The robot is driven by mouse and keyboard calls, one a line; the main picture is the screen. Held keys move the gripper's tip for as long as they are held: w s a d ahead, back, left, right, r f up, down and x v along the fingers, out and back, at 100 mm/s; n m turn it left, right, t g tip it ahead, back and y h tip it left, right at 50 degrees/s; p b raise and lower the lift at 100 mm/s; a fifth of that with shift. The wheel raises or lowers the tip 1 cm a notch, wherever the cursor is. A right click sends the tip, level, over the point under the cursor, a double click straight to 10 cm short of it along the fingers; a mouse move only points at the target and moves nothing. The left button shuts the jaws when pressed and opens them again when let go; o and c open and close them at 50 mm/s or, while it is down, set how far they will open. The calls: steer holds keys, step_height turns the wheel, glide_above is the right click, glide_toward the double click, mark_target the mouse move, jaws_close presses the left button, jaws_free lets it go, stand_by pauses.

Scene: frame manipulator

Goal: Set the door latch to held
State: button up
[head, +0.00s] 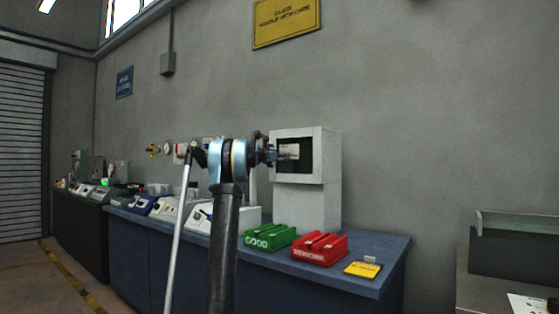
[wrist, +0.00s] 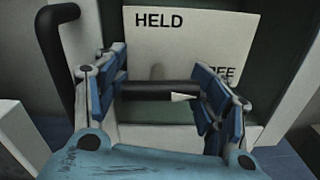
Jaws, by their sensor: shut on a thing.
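The latch plate (wrist: 190,45) is a pale panel with HELD printed at its upper left. A second word at the right is partly hidden by my finger; "EE" shows. The latch lever (wrist: 158,88) is a black bar lying level across the plate, with a white pointer mark (wrist: 184,96) whose tip is toward the right. My gripper (wrist: 163,92) has a blue-padded finger at each end of the bar and is shut on it. In the head view my gripper (head: 271,153) is at the dark front of a white cabinet (head: 319,207); the lever cannot be made out there.
A black upright handle (wrist: 58,50) stands close to the left finger. On the blue bench (head: 350,280) are a green GOOD tray (head: 270,238), a red tray (head: 320,248) and a yellow card (head: 363,269). Several devices stand along the bench to the left.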

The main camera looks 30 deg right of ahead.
steer(key=shift+w+a+n, duration=0.1)
steer(key=shift+a+n, duration=0.05)
steer(key=shift+n, duration=0.15)
steer(key=n, duration=0.8)
steer(key=shift+w+n, duration=0.1)
steer(key=shift+n, duration=0.3)
steer(key=n, duration=0.4)
steer(key=shift+a+r+n, duration=0.1)
steer(key=shift+n, duration=2.1)
steer(key=o, duration=1)
steer(key=shift+w, duration=0.2)
steer(key=shift+o, duration=0.2)
steer(key=shift+s, duration=0.15)
